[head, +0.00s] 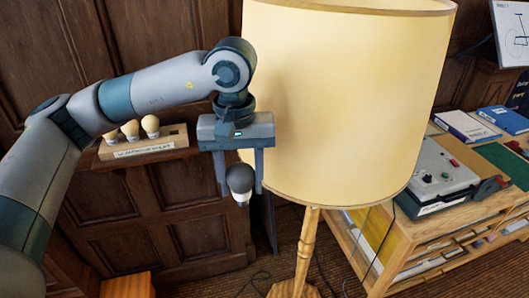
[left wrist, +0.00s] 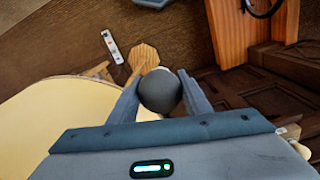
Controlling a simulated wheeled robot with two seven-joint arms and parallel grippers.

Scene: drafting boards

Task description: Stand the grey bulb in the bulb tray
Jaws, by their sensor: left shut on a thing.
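My left gripper (head: 239,188) is shut on the grey bulb (head: 240,181), which hangs between its fingers with the pale base pointing down. In the left wrist view the grey bulb (left wrist: 160,91) sits between the two fingers. The bulb tray (head: 150,148) is a wooden block with a label on a ledge at the left, behind my left arm. Several cream bulbs (head: 131,130) stand in it, and a dark spot shows at its right end. The held bulb is to the right of the tray and lower in the picture, apart from it. My right gripper is not in view.
A large floor lamp with a cream shade (head: 345,100) stands close to the right of my left gripper. A wooden table (head: 405,240) with a grey device (head: 440,178) and books is at the right. Cables lie on the floor.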

